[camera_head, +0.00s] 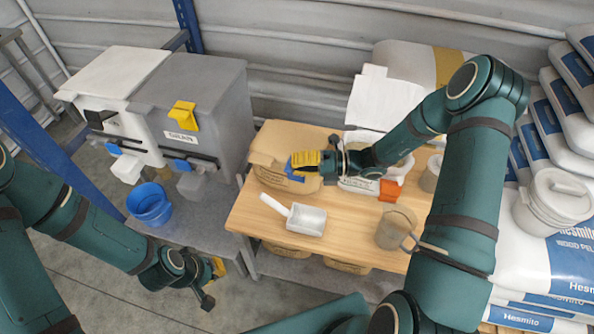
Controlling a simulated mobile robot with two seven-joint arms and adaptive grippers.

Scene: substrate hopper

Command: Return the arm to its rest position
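My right arm reaches in from the right over the wooden table (252,214). Its gripper (304,161), with yellow pads, is in front of the brown paper bag (272,143). A small blue piece (293,171) shows right at its fingertips; I cannot tell whether the gripper holds it or whether it touches the bag. My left arm comes in from the left and hangs low. Its gripper (212,284) is over the floor, left of the table's front leg, with fingers apart and nothing visible between them.
A white scoop (306,220) and a translucent jug (394,229) are on the table. A grey hopper (205,95) and white hopper (112,82) stand left, above a blue bucket (149,205). Stacked sacks (567,262) and a white bucket (553,202) are at right.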

